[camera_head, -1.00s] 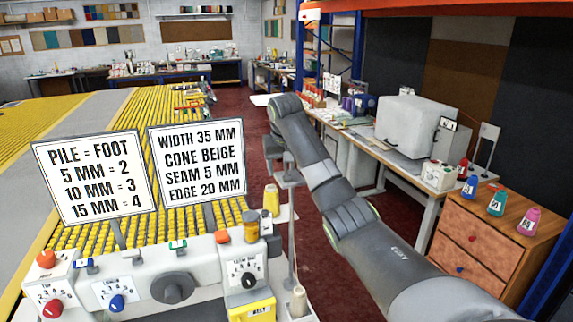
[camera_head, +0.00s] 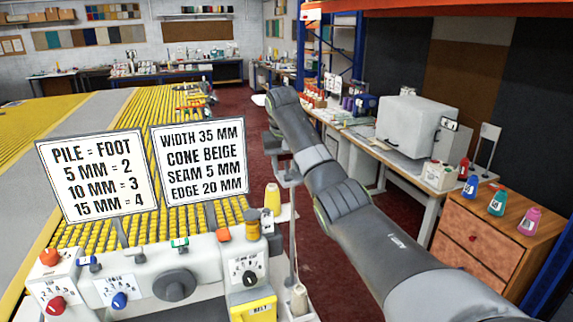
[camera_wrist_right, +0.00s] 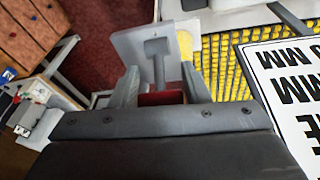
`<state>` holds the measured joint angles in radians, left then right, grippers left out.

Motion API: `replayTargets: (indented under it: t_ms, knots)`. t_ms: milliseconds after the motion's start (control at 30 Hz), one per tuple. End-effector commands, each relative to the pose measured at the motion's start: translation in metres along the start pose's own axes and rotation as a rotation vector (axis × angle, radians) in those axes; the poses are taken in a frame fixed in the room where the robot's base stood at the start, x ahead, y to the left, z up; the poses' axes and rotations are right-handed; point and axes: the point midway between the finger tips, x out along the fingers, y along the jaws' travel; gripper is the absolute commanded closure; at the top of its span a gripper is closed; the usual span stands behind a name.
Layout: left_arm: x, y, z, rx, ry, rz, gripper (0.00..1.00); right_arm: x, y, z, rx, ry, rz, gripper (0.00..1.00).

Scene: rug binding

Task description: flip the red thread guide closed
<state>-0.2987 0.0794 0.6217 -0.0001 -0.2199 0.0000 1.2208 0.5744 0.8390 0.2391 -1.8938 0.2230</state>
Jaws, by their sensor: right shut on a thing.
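My right gripper (camera_wrist_right: 158,72) shows in the right wrist view with its two grey fingers around a red piece (camera_wrist_right: 161,98), which looks like the red thread guide. Only a strip of the red piece shows, low between the fingers. A pale grey plate with a darker grey bar (camera_wrist_right: 157,60) stands just beyond it. In the head view my right gripper (camera_head: 288,176) is small and dark, beside a thin upright stand behind the machine's right end. The red piece cannot be made out there. My left gripper is not in view.
The machine head (camera_head: 175,285) with knobs fills the front left. Two signs (camera_head: 98,175) (camera_head: 200,160) stand above it. A yellow cone (camera_head: 272,198) stands close to my right gripper, and a beige cone (camera_head: 299,299) is lower. A wooden drawer cabinet (camera_head: 480,240) is at right.

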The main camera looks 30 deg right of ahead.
Motion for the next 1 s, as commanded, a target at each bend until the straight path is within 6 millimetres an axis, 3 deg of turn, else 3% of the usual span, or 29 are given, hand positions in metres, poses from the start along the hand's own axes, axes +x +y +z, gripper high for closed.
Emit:
replayTargets:
  t_ms: [567, 600, 733, 1000]
  knots:
    - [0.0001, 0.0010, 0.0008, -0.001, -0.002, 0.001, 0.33, 0.0017, -0.0004, -0.0009, -0.007, -0.050, 0.008, 0.81]
    - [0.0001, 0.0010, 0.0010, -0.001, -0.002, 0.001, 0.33, 0.0017, -0.0004, -0.0009, -0.007, -0.050, 0.008, 0.54]
    - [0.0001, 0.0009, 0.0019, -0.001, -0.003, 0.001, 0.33, 0.0016, -0.0005, -0.0009, -0.007, -0.050, 0.008, 0.37]
    - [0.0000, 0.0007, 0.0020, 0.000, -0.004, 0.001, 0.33, 0.0008, -0.0004, -0.0011, -0.006, -0.049, 0.007, 0.37]
